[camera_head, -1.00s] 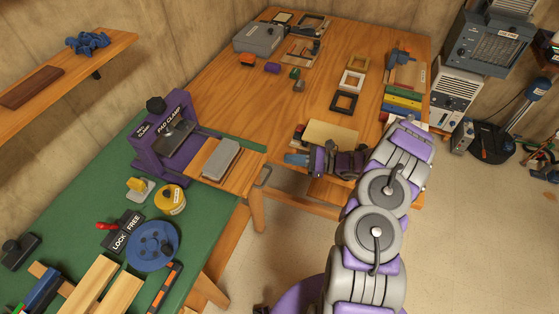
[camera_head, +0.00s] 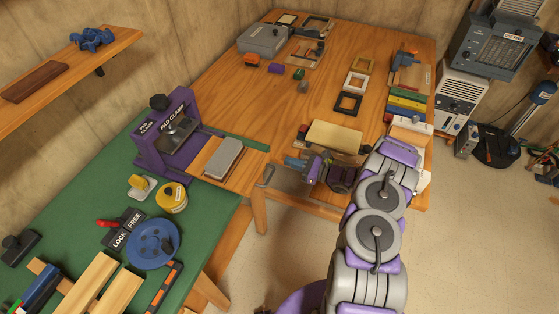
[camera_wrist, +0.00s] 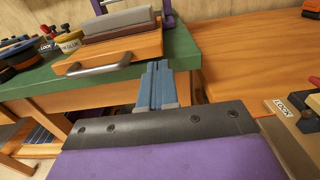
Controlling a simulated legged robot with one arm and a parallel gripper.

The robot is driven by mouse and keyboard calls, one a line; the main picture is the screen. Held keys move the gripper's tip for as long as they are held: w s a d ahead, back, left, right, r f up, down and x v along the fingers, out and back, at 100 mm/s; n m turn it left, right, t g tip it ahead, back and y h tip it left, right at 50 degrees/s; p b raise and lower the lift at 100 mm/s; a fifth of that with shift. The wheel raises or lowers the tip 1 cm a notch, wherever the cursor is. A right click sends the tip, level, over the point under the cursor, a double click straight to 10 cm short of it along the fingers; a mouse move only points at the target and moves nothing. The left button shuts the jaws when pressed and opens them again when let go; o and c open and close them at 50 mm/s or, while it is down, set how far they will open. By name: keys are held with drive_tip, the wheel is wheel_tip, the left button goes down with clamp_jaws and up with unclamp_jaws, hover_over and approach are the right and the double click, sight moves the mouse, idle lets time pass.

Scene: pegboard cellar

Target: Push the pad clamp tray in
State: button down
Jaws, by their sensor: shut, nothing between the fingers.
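The purple pad clamp (camera_head: 168,137) stands on the green bench top. Its wooden tray (camera_head: 207,155) is slid out to the right, with a grey pad (camera_head: 222,157) lying on it. The tray has a metal bar handle (camera_head: 266,176) on its front edge. In the wrist view the tray front (camera_wrist: 135,50) and handle (camera_wrist: 98,66) show at upper left. My gripper (camera_head: 294,161) is to the right of the handle and apart from it. In the wrist view its blue fingers (camera_wrist: 156,75) are together and empty, pointing just right of the tray front.
A lock/free sign (camera_head: 126,230), a yellow tape roll (camera_head: 172,197) and a blue wheel (camera_head: 153,244) lie on the green bench. The wooden table (camera_head: 265,97) behind my gripper holds frames, a yellowish board (camera_head: 334,137) and a grey box (camera_head: 263,39).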

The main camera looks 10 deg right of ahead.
drive_tip(key=shift+b+x, duration=0.55)
drive_tip(key=shift+x, duration=1.9)
